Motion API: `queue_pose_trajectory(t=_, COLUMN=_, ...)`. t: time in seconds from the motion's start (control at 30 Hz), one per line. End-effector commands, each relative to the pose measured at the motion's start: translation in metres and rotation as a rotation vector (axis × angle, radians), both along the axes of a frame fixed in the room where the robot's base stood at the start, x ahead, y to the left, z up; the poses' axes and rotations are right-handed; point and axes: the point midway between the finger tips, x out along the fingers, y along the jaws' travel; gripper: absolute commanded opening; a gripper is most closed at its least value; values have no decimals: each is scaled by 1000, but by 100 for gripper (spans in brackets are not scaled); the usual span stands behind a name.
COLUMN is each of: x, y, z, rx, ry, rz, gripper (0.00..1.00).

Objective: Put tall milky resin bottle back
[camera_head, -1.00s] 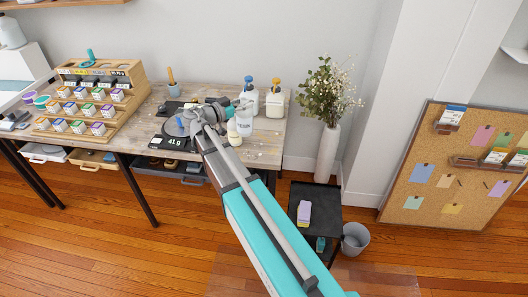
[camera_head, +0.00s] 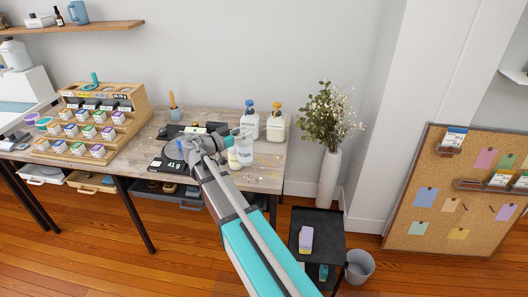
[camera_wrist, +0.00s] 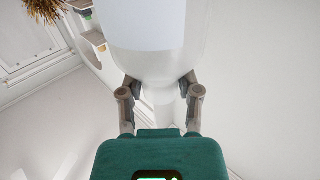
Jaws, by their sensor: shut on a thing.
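The tall milky resin bottle (camera_head: 246,149) is upright in the head view, at the front right part of the workbench. My gripper (camera_head: 236,136) reaches it from the left, near its top. In the wrist view, my gripper (camera_wrist: 160,90) has its two fingers shut on the narrow neck of the milky bottle (camera_wrist: 150,25), whose wide white body fills the top of the picture. I cannot tell whether its base touches the bench. A small pale bottle (camera_head: 233,158) stands just left of it, partly hidden by my arm.
A scale (camera_head: 168,165) reading 41 g lies to the left. A wooden rack (camera_head: 105,110) holds several small boxes. A vase (camera_head: 330,175) stands right of the bench.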

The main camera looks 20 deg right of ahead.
Motion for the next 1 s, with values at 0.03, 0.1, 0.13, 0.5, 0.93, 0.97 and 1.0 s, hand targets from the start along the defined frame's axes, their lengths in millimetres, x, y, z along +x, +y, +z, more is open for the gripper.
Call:
queue_pose_trajectory(t=0.03, x=5, y=-7, z=-7, rx=-1, ry=0, rz=-2, gripper=0)
queue_pose_trajectory(t=0.1, x=10, y=-17, z=-12, rx=-1, ry=0, rz=-3, gripper=0)
queue_pose_trajectory(t=0.13, x=12, y=-22, z=-14, rx=-1, ry=0, rz=-3, gripper=0)
queue_pose_trajectory(t=0.5, x=36, y=-68, z=-44, rx=-1, ry=0, rz=-1, gripper=0)
queue_pose_trajectory(t=0.93, x=49, y=-94, z=-78, rx=-1, ry=0, rz=-1, gripper=0)
queue_pose_trajectory(t=0.97, x=49, y=-96, z=-79, rx=-1, ry=0, rz=-2, gripper=0)
queue_pose_trajectory(t=1.0, x=50, y=-97, z=-80, rx=-1, ry=0, rz=-2, gripper=0)
